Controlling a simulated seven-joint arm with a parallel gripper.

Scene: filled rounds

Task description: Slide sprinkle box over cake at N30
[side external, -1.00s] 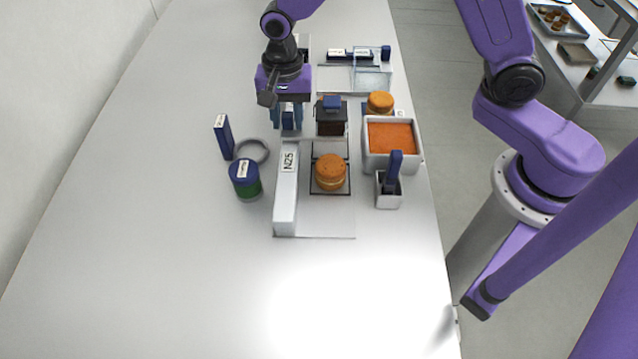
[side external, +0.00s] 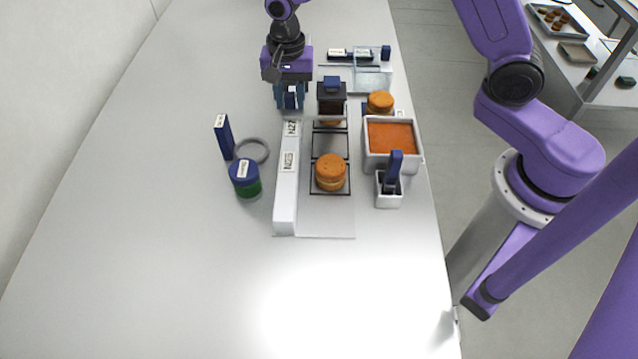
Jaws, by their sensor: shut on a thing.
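The sprinkle box (side external: 331,98), dark with a blue cap, stands over the far part of the grey track, right of the white rail (side external: 286,190). My gripper (side external: 291,103) is at the rail's far end, left of the box, shut on a blue handle with a pale label. The link between handle and box is hidden. A brown-orange edge, apparently a cake (side external: 330,123), shows under the box's near side. Another cake (side external: 331,172) sits in the nearest black square, beside label N25. A farther label reads like N27. No N30 label is readable.
Right of the track are a tub of orange filling (side external: 391,137), a small white holder with a blue tool (side external: 391,185) and another cake (side external: 380,102). Left are a green jar (side external: 244,178), a grey ring (side external: 252,150) and a blue upright block (side external: 223,137). A clear box (side external: 372,72) stands behind.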

